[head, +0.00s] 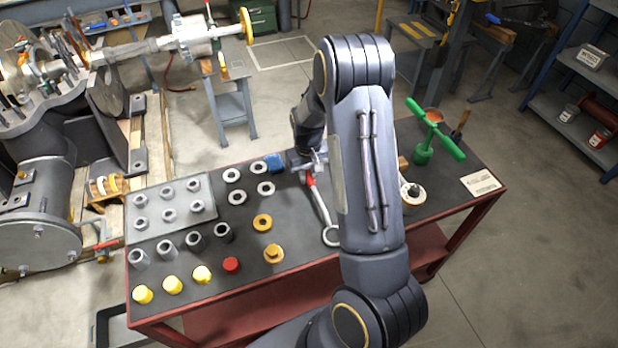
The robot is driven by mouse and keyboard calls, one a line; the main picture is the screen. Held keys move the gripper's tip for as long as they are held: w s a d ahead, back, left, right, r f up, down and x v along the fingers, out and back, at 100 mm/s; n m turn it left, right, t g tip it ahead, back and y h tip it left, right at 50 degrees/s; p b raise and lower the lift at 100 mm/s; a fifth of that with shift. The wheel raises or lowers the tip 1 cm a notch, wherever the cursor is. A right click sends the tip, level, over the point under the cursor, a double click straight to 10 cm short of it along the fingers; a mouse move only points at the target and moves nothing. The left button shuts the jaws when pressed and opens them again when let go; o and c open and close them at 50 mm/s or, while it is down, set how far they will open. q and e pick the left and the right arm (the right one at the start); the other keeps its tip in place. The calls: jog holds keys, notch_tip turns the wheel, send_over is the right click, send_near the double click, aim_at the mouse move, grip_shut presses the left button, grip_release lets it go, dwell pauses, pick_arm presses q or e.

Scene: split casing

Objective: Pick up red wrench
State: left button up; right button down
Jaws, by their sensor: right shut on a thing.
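The red wrench (319,205) lies at the middle of the dark table top. It has a silver shaft, a red band near its far end and a ring at its near end. My right arm reaches over the table from the front. My right gripper (307,166) is at the far end of the wrench and is shut on it, just beyond the red band. The far tip of the wrench is hidden by the gripper. Whether the wrench is lifted clear of the table is hard to tell. My left gripper is not in view.
Yellow caps (172,285) line the near left. A green T-handle tool (436,131) stands at the right.

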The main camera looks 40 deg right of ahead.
jog(key=shift+w+r, duration=0.1)
jog(key=shift+r, duration=0.3)
notch_tip(320, 180, up, 2)
jog(key=shift+a+r, duration=0.1)
jog(key=shift+r, duration=0.15)
jog(key=w+a+r+b, duration=0.2)
jog(key=a+r+b, duration=0.1)
jog(key=a+r, duration=0.6)
jog(key=a, duration=0.4)
jog(key=shift+a+r, duration=0.3)
jog(key=shift+a, duration=0.05)
jog(key=c, duration=2)
grip_release()
grip_shut()
